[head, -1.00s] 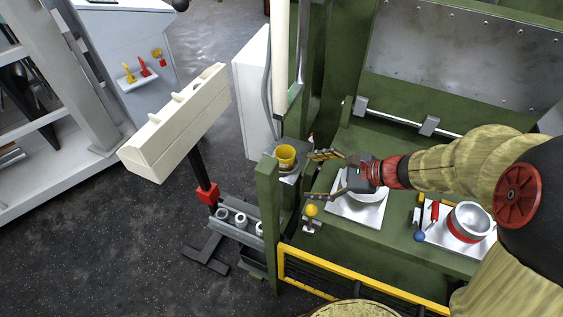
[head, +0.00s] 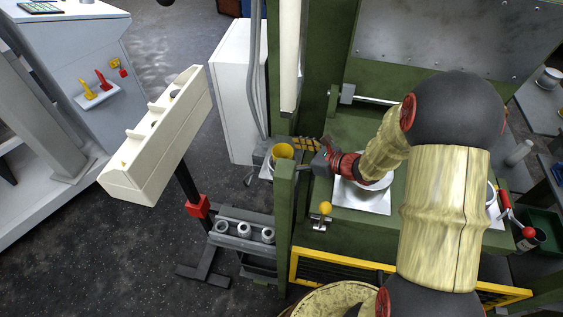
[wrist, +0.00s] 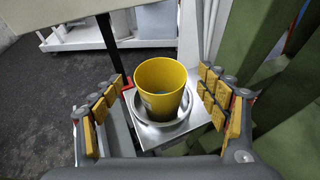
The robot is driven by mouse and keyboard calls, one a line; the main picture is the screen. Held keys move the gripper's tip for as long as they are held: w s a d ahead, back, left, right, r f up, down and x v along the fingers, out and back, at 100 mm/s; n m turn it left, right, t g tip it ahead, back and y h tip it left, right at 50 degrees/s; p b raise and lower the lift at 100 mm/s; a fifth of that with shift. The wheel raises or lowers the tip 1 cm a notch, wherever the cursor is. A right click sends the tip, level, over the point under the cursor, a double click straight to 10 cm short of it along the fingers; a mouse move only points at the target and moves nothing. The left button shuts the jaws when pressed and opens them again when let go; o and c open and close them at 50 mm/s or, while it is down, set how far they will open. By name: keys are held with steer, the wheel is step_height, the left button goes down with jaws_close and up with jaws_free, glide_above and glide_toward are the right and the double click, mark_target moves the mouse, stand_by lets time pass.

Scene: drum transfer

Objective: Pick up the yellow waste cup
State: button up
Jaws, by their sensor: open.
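The yellow waste cup (head: 283,151) stands upright on a small grey shelf by the green machine post in the head view; the post hides its lower part. In the wrist view the yellow waste cup (wrist: 161,92) stands in a round metal dish (wrist: 146,131), its open top toward the camera. My gripper (head: 297,155) is open at the cup's right side in the head view. In the wrist view my gripper (wrist: 162,80) has its yellow-padded fingers on either side of the cup, with a gap visible on both sides.
The green post (head: 284,225) rises close to the cup and shelf. A cream trough (head: 155,135) on a stand is to the left. A white plate (head: 362,196) with a bowl and a yellow-knobbed lever (head: 325,209) lie right of the post. A white cabinet stands behind.

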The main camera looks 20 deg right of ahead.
mark_target(275, 150)
steer(key=x, duration=0.3)
steer(key=shift+w+f+b, duration=0.1)
steer(key=shift+w+b, duration=0.05)
steer(key=shift+b, duration=0.25)
steer(key=shift+c, duration=1.2)
steer(key=c, duration=0.7)
steer(key=shift+c, duration=0.2)
